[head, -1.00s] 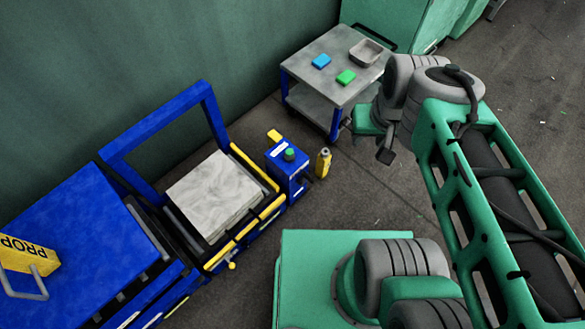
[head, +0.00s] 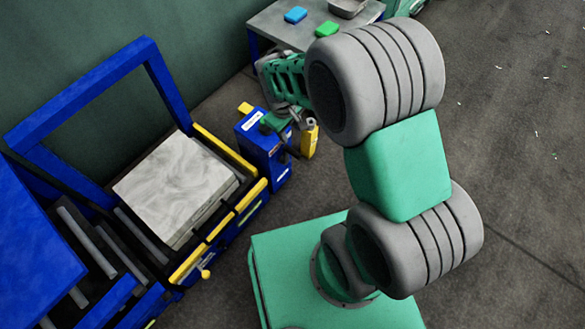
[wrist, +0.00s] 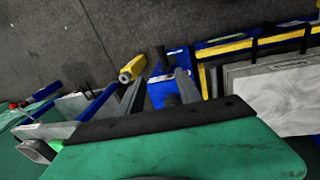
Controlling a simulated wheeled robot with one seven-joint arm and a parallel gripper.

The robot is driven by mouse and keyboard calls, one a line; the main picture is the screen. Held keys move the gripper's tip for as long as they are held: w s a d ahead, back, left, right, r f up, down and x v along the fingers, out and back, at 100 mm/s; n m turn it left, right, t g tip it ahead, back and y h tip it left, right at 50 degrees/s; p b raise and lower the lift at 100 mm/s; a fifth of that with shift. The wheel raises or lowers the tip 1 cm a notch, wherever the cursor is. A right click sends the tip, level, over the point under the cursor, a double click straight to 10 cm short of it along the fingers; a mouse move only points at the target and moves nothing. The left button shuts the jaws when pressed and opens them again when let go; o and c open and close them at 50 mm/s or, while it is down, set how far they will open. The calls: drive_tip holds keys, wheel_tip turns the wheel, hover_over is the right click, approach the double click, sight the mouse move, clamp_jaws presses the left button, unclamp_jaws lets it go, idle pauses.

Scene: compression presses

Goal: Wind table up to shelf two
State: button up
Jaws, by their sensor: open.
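The lift table (head: 165,190) carries a pale grey slab inside a blue frame with yellow rails; it also shows at the right of the wrist view (wrist: 285,92). A blue control box (head: 262,150) with a yellow tab stands beside the frame. In the wrist view this box (wrist: 168,62) lies between and beyond my fingers, with a dark round part on it. My gripper (wrist: 160,82) is open and empty, close to the box. In the head view my arm partly covers the box top, so contact cannot be told. No shelf marks can be read.
Behind is a grey cart (head: 275,28) with a blue block (head: 296,14), a green block (head: 327,29) and a metal tray (head: 347,7). A small yellow knob (head: 205,274) juts from the frame's front.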

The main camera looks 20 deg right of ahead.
drive_tip(key=b, duration=0.1)
approach(293, 152)
drive_tip(key=f, duration=0.1)
drive_tip(key=shift+n, duration=0.4)
drive_tip(key=f+b, duration=0.1)
drive_tip(key=f, duration=0.1)
drive_tip(key=w+f+b, duration=0.1)
drive_tip(key=f, duration=0.2)
drive_tip(key=d+f+b, duration=0.1)
drive_tip(key=f, duration=0.1)
drive_tip(key=shift+w+d+f, duration=0.1)
drive_tip(key=shift+w+f, duration=0.1)
drive_tip(key=shift+f, duration=0.15)
drive_tip(key=shift+c, duration=0.4)
clamp_jaws()
